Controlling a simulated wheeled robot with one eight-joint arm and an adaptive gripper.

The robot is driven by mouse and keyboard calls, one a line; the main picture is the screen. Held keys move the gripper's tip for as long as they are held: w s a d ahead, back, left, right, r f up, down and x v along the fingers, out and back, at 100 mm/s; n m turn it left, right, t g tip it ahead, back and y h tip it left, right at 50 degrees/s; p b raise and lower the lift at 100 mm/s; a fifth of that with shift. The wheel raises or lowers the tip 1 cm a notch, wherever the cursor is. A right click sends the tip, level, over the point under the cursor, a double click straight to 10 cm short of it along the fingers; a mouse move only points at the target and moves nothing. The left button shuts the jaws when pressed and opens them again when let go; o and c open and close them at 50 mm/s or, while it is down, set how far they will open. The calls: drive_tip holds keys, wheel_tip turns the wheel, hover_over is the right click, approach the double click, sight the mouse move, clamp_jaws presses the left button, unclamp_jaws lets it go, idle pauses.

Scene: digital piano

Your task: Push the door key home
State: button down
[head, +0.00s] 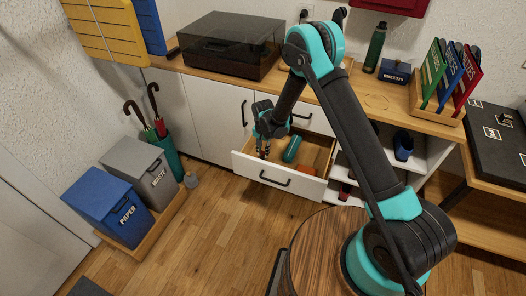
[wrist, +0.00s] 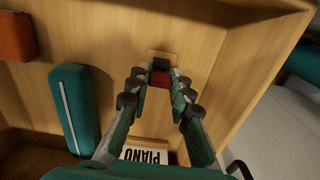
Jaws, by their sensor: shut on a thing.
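My gripper (head: 264,154) reaches down into an open white-fronted drawer (head: 250,170) with a wooden inside. In the wrist view my gripper (wrist: 158,80) is shut on a small dark red piece (wrist: 160,79). A black block (wrist: 161,64) sits right beyond the red piece, against a small pale wooden plate (wrist: 152,53) on the drawer's inside. I cannot tell whether the red piece is the door key, or whether it touches the black block.
A teal case (head: 291,149) lies in the drawer close to my gripper; it also shows in the wrist view (wrist: 73,105). An orange-brown item (head: 307,170) lies farther right. The drawer's wooden side wall (wrist: 245,70) stands close beside the fingers.

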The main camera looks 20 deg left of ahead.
drive_tip(key=shift+f, duration=0.2)
drive_tip(key=c, duration=1.3)
unclamp_jaws()
drive_tip(key=shift+r, duration=0.15)
drive_tip(key=shift+r, duration=2.35)
wheel_tip(320, 180, up, 12)
drive_tip(key=shift+d+r, duration=0.1)
